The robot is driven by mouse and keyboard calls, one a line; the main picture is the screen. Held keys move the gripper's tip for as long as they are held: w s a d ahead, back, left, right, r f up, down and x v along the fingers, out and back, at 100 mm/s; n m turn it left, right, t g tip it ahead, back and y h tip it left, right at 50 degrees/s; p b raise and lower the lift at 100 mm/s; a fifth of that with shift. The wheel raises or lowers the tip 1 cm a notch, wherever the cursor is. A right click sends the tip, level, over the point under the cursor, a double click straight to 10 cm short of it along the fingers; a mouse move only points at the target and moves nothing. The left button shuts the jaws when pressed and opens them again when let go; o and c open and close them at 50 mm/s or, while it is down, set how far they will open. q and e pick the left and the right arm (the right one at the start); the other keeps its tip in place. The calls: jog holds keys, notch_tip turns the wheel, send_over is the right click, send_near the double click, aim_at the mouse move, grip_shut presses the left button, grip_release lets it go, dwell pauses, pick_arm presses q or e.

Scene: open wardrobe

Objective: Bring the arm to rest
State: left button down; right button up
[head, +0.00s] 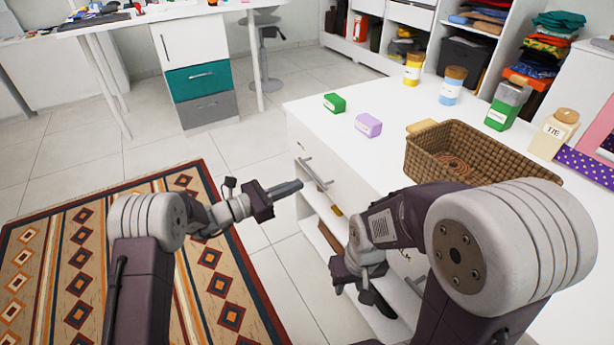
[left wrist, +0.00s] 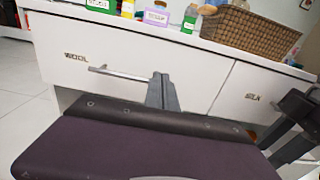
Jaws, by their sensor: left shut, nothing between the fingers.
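My left gripper (head: 285,189) is shut and empty. It hangs over the floor beside the white dresser, left of a drawer handle (head: 316,173). In the left wrist view the shut left gripper (left wrist: 162,92) stands in front of the drawer marked WOOL (left wrist: 135,86), whose bar handle (left wrist: 120,74) shows behind it. A drawer marked SILK (left wrist: 255,97) is to its right. My right gripper (head: 375,295) is low by the dresser's front, partly behind its own arm. I cannot make out its finger gap.
The dresser top (head: 330,130) holds a wicker basket (head: 480,150), a green box (head: 334,103), a lilac box (head: 368,125) and several bottles. A patterned rug (head: 95,265) covers the floor at left. Open tile (head: 140,160) lies between the dresser and a desk (head: 140,18).

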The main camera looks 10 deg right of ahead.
pick_arm(q)
jog(key=v, duration=0.3)
jog(key=shift+s+a, duration=0.1)
pick_arm(e)
jog(key=shift+s+a+r, duration=0.1)
jog(key=shift+r, duration=0.35)
pick_arm(q)
jog(key=shift+r, duration=0.1)
